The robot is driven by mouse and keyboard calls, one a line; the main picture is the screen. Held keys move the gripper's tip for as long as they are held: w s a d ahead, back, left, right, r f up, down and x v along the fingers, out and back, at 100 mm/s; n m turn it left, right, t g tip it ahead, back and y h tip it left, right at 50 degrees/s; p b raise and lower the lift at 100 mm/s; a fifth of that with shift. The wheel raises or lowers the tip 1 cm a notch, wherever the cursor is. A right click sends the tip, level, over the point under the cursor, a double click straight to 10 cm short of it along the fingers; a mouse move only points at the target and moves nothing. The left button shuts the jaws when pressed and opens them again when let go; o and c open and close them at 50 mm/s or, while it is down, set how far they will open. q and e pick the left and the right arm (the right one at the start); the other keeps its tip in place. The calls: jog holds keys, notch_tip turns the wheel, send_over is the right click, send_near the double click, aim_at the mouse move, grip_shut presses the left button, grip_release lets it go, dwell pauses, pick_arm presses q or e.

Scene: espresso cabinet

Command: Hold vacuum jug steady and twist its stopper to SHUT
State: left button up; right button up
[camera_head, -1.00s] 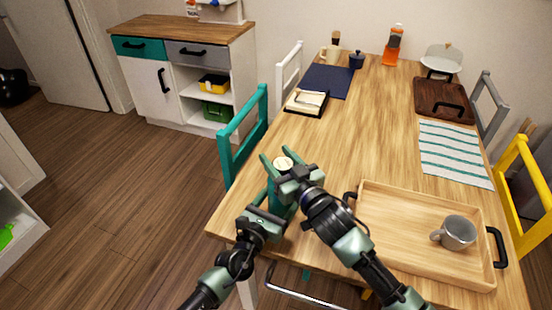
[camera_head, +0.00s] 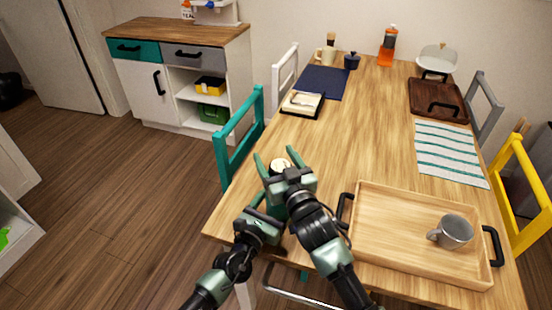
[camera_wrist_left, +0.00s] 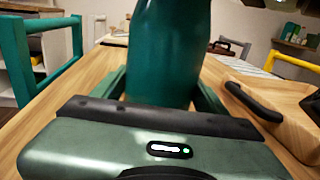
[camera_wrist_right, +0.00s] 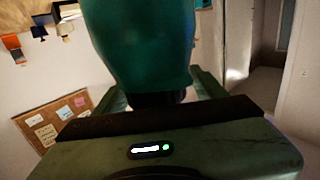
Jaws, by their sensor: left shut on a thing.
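The vacuum jug (camera_head: 272,212) is a dark teal bottle standing upright at the near left part of the table, mostly hidden by my grippers in the head view. Its stopper (camera_head: 280,165) has a round cream top; I cannot read any mark on it. My left gripper (camera_wrist_left: 163,92) is shut on the jug's body (camera_wrist_left: 168,45), with a finger on each side. My right gripper (camera_head: 276,160) is open, its fingers either side of the stopper with visible gaps.
A wooden tray (camera_head: 385,262) with a grey mug (camera_head: 455,232) lies just right of my right arm. A teal chair (camera_head: 240,135) stands at the table's left edge. The table's middle is clear.

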jog(key=shift+s+d+f, duration=0.1)
jog(key=shift+s+f, duration=0.05)
jog(key=shift+s+d, duration=0.15)
jog(key=shift+s, duration=0.15)
jog(key=v, duration=1.1)
